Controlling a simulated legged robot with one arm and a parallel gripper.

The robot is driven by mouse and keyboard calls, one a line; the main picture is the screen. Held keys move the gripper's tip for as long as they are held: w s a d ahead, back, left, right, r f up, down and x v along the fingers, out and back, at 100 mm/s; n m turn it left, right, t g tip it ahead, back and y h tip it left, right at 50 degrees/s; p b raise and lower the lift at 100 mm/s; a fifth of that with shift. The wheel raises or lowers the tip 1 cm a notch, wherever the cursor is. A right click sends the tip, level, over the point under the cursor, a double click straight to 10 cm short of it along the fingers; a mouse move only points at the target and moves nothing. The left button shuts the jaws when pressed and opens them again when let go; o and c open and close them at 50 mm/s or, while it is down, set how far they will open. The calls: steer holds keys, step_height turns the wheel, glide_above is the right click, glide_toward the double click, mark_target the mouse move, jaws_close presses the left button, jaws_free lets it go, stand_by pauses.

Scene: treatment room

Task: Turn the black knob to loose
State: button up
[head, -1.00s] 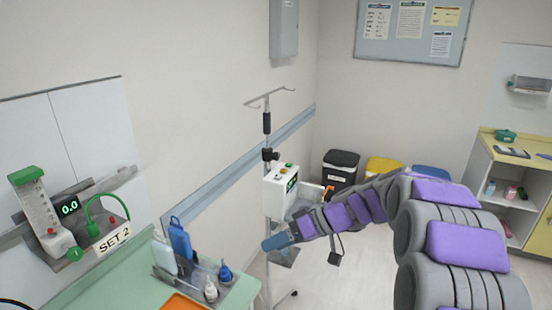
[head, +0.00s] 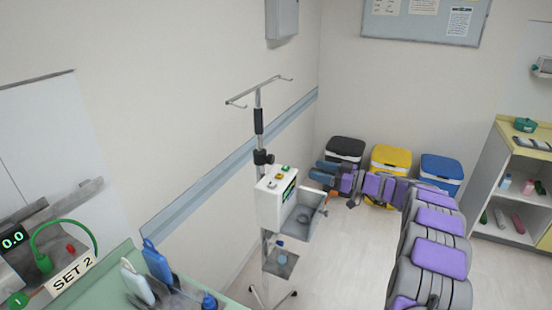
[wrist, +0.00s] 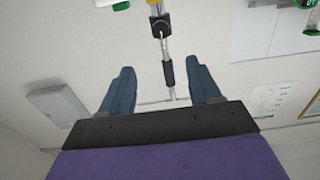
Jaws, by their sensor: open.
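The black knob (head: 264,157) is on a dark clamp around the upright metal drip pole (head: 259,96), just above a white pump box (head: 271,197). In the wrist view, which looks inverted, the black clamp with the knob (wrist: 160,27) is at top centre, beyond my fingers. My gripper (head: 317,170) is to the right of the pole in the head view, apart from it. In the wrist view my gripper (wrist: 160,66) has its two blue-grey fingers spread, with nothing held. The pole shows between them, farther off. The knob's setting is too small to read.
A grey tray (head: 303,222) juts from the pump box. Black, yellow (head: 391,160) and blue bins stand behind my arm. A green table (head: 125,262) with bottles is at lower left. A shelf unit (head: 507,185) is at right.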

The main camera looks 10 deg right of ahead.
mark_target(273, 159)
steer(key=b+x, duration=0.1)
steer(key=x, duration=1.4)
steer(key=shift+f, duration=0.15)
steer(key=shift+w+a, duration=0.35)
steer(key=shift+a, duration=0.3)
steer(key=shift+d, duration=0.1)
steer(key=c, duration=1)
